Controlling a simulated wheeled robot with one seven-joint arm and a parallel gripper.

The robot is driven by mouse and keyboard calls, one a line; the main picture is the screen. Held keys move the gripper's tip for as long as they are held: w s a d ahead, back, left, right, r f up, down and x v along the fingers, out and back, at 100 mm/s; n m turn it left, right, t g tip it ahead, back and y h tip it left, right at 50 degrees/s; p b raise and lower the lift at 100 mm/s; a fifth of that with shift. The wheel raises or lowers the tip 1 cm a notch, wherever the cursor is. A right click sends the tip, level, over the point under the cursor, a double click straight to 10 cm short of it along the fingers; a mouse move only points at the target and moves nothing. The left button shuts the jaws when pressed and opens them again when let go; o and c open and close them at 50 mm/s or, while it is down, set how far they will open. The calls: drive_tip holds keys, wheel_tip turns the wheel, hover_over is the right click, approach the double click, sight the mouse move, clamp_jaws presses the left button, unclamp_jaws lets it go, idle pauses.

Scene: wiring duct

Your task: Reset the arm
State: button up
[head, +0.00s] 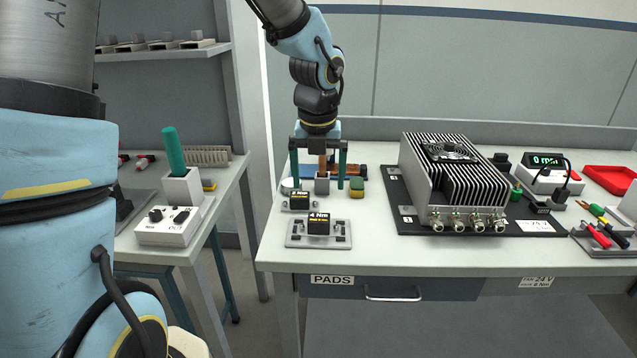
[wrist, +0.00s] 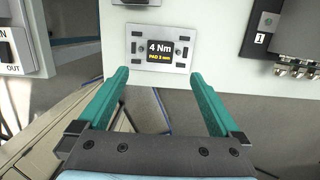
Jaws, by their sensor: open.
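My gripper (head: 318,168) is open and empty, with two green fingers pointing down above the left part of the white workbench (head: 370,255). In the wrist view my gripper (wrist: 160,95) shows both fingers spread wide with nothing between them. My blue and black arm reaches down to it from the top of the head view. Beyond the fingertips in the wrist view lies a grey plate (wrist: 140,55) with a black block marked "4 Nm". The same kind of plate (head: 300,240) sits at the bench's front left in the head view.
A finned metal box (head: 455,185) stands on a black mat (head: 400,205) right of my gripper. A meter (head: 545,175), a red tray (head: 610,178) and screwdrivers (head: 597,235) lie farther right. A side table holds a white box (head: 168,228) and a green-handled tool (head: 173,150).

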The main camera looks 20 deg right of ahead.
idle(0.3)
drive_tip(key=s+a+f+m, duration=0.1)
drive_tip(key=s+a+m, duration=0.1)
drive_tip(key=a+m, duration=2.7)
drive_tip(key=shift+a+m+y, duration=0.2)
drive_tip(key=shift+m+y, duration=0.1)
drive_tip(key=shift+m, duration=1.2)
drive_tip(key=shift+s, duration=0.1)
